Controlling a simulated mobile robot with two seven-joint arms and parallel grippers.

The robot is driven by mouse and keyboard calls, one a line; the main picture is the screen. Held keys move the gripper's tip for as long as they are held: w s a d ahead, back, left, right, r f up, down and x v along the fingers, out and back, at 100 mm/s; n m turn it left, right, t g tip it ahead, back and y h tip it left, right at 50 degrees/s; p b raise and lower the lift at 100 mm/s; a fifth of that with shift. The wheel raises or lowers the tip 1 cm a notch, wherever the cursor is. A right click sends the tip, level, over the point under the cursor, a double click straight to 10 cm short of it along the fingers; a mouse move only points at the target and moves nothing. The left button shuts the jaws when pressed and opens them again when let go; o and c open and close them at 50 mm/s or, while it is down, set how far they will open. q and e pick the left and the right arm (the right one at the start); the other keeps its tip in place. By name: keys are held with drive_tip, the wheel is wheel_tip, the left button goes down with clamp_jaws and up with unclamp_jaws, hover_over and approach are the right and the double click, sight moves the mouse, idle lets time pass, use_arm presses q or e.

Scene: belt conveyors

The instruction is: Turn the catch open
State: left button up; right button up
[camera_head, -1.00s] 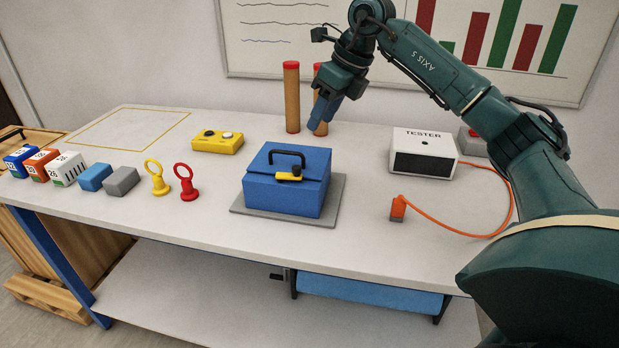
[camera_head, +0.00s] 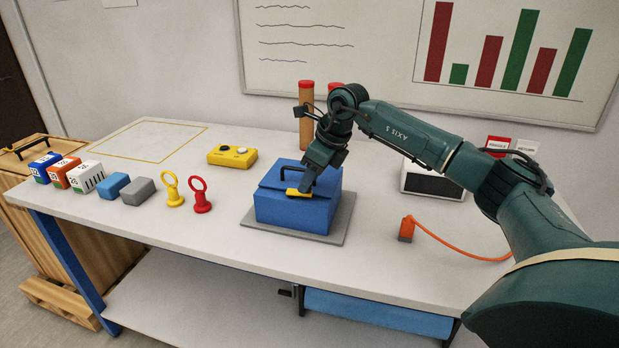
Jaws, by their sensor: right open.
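The blue box (camera_head: 291,212) with a dark handle (camera_head: 290,173) sits on a grey plate (camera_head: 334,226) on the table, its lid down. The yellow catch (camera_head: 292,194) is on the front top edge of the box, partly hidden by my gripper. My right gripper (camera_head: 305,188) points down at the catch, its fingertips at the catch's right part. The jaws are open; whether they touch the catch I cannot tell. My left gripper is not in view.
To the left are a red ring tool (camera_head: 200,196), a yellow ring tool (camera_head: 173,190), grey and blue blocks and several numbered cubes. A yellow control box (camera_head: 232,156) stands behind. The tester (camera_head: 424,180) and an orange plug (camera_head: 406,229) with cable are at right.

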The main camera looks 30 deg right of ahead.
drive_tip(key=shift+w+a+f, duration=0.15)
drive_tip(key=shift+f, duration=0.3)
clamp_jaws()
